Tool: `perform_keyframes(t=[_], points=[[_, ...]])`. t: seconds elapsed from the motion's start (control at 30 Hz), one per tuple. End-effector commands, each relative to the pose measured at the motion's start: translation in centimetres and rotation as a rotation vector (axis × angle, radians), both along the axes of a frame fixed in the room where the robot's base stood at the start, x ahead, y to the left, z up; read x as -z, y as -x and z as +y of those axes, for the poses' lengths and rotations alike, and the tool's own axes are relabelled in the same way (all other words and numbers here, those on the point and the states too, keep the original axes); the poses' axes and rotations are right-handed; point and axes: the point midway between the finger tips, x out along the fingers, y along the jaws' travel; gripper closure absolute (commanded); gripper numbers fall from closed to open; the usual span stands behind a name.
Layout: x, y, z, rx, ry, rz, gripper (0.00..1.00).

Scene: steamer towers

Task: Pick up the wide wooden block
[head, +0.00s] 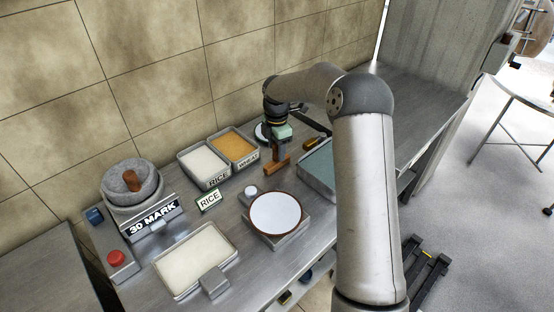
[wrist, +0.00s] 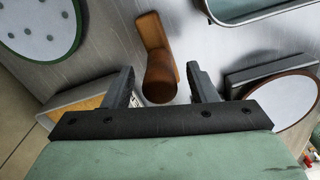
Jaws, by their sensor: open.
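The wide wooden block (head: 279,164) is orange-brown with an upright darker handle and stands on the steel counter, right of the grain trays. In the wrist view the block (wrist: 153,30) shows its long base and the rounded top of its handle (wrist: 161,83). My gripper (head: 277,145) is directly above it, pointing down. In the wrist view my gripper (wrist: 161,72) is open, with a finger on each side of the handle and visible gaps on both sides. How far down the fingers reach along the handle is hard to tell.
Trays of rice (head: 203,166) and wheat (head: 234,147) stand just left of the block. A teal-lined tray (head: 318,163) is close on its right. A round white-topped scale (head: 276,213) stands in front. A mortar (head: 118,187) and a rice tray (head: 195,260) are farther left.

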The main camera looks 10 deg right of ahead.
Motion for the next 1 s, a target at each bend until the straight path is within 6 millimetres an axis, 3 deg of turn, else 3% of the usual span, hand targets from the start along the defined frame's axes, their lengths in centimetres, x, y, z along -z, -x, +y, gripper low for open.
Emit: perform_keyframes(t=[0.2,0.47,0.67,1.0], points=[[2.7,0.0,-0.1,0.0,0.0,0.002,0.48],[3.1,0.0,-0.1,0.0,0.0,0.0,0.48],[3.1,0.0,-0.1,0.0,0.0,0.0,0.98],[2.9,-0.1,-0.1,0.0,0.0,-0.001,1.0]])
